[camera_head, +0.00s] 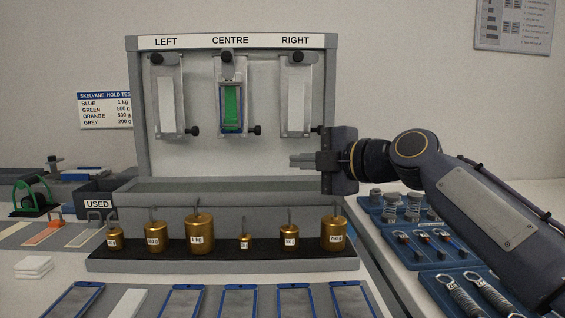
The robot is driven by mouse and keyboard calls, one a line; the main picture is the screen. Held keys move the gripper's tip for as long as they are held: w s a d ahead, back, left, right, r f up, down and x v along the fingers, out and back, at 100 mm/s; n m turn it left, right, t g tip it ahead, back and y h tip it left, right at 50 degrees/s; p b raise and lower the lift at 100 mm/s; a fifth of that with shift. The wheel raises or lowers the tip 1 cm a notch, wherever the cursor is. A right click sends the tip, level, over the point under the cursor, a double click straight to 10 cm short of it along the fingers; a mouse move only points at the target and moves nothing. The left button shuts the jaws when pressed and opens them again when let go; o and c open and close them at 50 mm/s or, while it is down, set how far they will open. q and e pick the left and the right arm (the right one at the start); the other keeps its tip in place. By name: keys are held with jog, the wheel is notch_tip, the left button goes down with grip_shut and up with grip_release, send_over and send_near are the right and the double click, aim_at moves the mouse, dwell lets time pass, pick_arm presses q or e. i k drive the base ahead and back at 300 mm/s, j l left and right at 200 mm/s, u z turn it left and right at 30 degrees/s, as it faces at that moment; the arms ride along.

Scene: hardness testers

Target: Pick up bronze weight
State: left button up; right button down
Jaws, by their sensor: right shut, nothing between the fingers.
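Several bronze weights of different sizes stand in a row on a black strip (220,257) along the front of the test stand. A large one (200,236) is marked 1 kg, and another large one (334,234) stands at the right end. Smaller ones are the leftmost weight (116,238), the second weight (154,236), the tiny weight (244,241) and the fifth weight (289,238). Each has a hook on top. My right gripper (300,161) is shut and empty, pointing left, above the right part of the row and apart from it. My left gripper is out of view.
The test stand (140,120) has positions labelled LEFT, CENTRE and RIGHT; a green, blue-framed piece (232,107) hangs at CENTRE. Blue trays (400,215) with springs and metal parts lie right. Blue-framed pieces (240,302) lie in front. A USED bin (92,190) stands left.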

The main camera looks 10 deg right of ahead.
aim_at(115, 237)
jog(key=k, duration=1)
